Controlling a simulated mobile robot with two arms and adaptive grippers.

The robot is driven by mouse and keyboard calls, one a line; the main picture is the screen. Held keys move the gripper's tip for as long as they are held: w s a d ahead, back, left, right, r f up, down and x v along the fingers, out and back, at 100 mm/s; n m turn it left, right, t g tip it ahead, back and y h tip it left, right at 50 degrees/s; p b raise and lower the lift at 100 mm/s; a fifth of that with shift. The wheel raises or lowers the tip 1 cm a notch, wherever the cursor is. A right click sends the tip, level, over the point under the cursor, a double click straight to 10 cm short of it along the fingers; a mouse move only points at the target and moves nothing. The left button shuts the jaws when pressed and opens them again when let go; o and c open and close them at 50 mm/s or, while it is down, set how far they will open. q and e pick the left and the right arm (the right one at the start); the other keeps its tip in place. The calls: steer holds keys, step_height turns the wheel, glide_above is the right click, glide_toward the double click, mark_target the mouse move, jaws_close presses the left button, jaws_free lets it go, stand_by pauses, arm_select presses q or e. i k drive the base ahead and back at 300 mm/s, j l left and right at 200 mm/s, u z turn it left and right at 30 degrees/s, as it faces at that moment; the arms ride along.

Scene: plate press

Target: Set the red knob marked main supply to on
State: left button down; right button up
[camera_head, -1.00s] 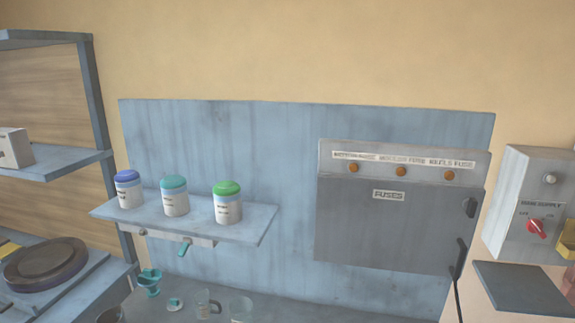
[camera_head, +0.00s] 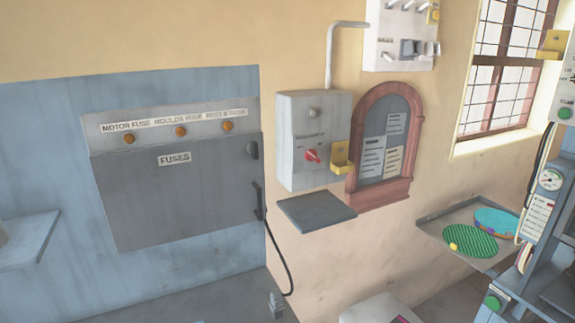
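The red knob (camera_head: 312,156) sits on the front of a grey supply box (camera_head: 290,140) on the wall, near the middle of the view. Its pointer looks tilted; the small lettering around it is too blurred to read here. A round grey lamp or button (camera_head: 313,113) is above the knob. A yellow bracket (camera_head: 341,158) sticks out at the box's right side, close to the knob. Neither of my grippers is in view.
A small dark shelf (camera_head: 316,212) juts out below the supply box. A grey fuse cabinet (camera_head: 175,190) with a hanging black cable is at left. A wooden-framed notice board (camera_head: 357,187) is right of the box. A tray (camera_head: 438,231) with coloured discs and machinery are further right.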

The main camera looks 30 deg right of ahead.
mark_target(311, 156)
steer(key=z, duration=1.25)
